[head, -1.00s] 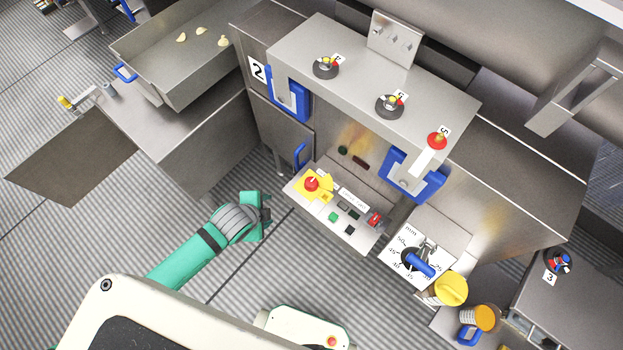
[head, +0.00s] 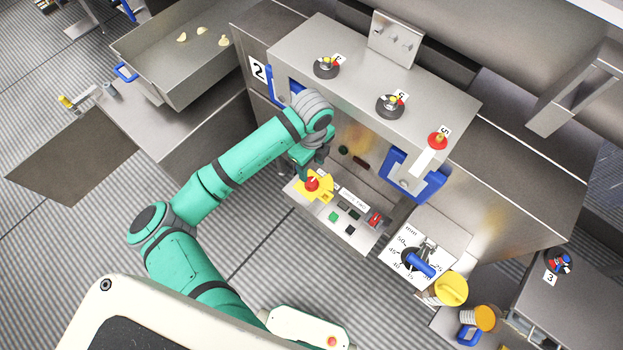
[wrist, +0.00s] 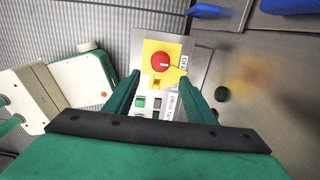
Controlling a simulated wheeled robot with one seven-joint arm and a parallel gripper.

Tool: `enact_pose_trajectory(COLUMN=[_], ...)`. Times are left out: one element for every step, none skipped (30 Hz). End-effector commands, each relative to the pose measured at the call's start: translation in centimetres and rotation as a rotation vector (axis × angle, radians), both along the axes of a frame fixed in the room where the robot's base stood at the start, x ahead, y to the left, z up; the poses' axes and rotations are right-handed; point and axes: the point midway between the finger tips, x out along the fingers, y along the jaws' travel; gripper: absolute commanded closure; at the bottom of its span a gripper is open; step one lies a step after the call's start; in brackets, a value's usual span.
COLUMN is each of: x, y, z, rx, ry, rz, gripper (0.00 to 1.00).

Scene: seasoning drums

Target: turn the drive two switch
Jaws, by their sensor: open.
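The drive two switch (head: 311,184) is a red knob on a yellow plate, at the left end of a small control panel (head: 345,238). In the wrist view the red knob (wrist: 161,64) shows with a white mark, beside printed labels that include "DRIVE TWO". My gripper (head: 305,174) points down at the switch from just behind and above it in the head view. In the wrist view my gripper (wrist: 158,80) is open, with its fingers on either side of the lower part of the yellow plate. The knob lies just beyond the fingertips, and nothing is held.
A green button (head: 333,217), dark buttons and a red switch (head: 375,218) share the panel. A steel housing with knobs (head: 390,105) overhangs behind. A dial plate (head: 405,258) stands to the right. Open floor lies to the left.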

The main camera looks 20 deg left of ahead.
Motion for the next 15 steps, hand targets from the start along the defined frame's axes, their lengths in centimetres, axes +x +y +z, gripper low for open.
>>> enact_pose_trajectory(x=[-0.1,-0.1,-0.1,-0.1,-0.1,-0.1,-0.1,-0.1,-0.2,-0.1,-0.1,-0.1,-0.1,-0.1,-0.1], y=[0.0,0.1,0.0,0.0,0.1,0.1,0.1,0.1,0.1,0.1,0.1,0.1,0.1,0.1,0.1], z=[-0.7,-1.1,-1.7,-2.3,-2.8,-3.6,-4.1,-4.7,-5.4,-5.9,-6.4,-7.0,-7.4,-7.8,-8.3], rx=[-0.002,-0.001,-0.002,-0.003,-0.002,-0.002,-0.002,-0.002,-0.002,-0.001,-0.001,-0.001,-0.001,0.000,0.001], ry=[0.002,0.000,0.001,0.001,0.002,0.002,0.001,0.000,0.002,0.000,-0.001,-0.001,0.000,0.000,-0.001], rz=[0.003,0.003,0.003,0.004,0.006,0.007,0.007,0.006,0.007,0.007,0.007,0.006,0.005,0.005,0.005], gripper=[0.50,0.50,0.50,0.50,0.50,0.50,0.50,0.50,0.50,0.50,0.50,0.50,0.50,0.50,0.50])
